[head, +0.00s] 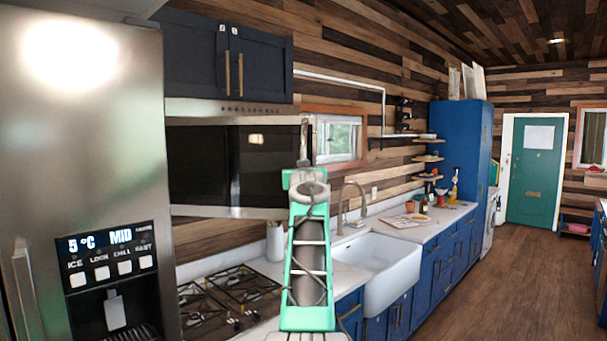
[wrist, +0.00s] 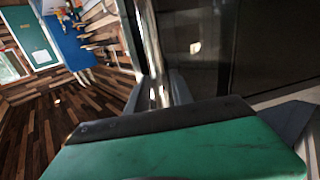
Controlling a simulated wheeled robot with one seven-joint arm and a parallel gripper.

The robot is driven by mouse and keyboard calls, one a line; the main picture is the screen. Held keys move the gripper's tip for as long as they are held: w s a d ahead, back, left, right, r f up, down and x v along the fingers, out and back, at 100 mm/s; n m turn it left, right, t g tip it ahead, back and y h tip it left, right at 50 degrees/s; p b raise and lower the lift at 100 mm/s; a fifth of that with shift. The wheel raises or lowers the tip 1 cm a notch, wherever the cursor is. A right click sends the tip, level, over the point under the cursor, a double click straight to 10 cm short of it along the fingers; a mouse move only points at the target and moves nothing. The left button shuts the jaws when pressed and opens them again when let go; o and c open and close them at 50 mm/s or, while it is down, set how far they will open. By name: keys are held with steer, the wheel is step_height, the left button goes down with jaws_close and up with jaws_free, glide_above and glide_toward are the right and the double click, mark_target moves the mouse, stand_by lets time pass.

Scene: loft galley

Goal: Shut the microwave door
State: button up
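The microwave (head: 225,165) hangs under the dark blue cabinets in the head view, with a dark glass door. The door's edges slant towards me at the right, so it looks partly open. Its upright metal handle (head: 304,140) is at the right edge of the door. My gripper (head: 304,172) is at the lower part of the handle, partly hidden by my green and grey arm. In the wrist view, the shiny handle (wrist: 152,45) passes between the two grey fingers of my gripper (wrist: 160,92), which look closed around it. The dark door (wrist: 270,50) fills the right side.
A steel fridge (head: 85,165) stands close at the left. A gas hob (head: 230,298) is below the microwave, and a white sink (head: 385,270) lies to the right of my arm. The wooden floor (head: 500,280) at the right is clear.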

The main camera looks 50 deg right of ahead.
steer(key=shift+o, duration=1.3)
steer(key=b+v, duration=0.5)
steer(key=v, duration=0.2)
steer(key=shift+s+a, duration=0.3)
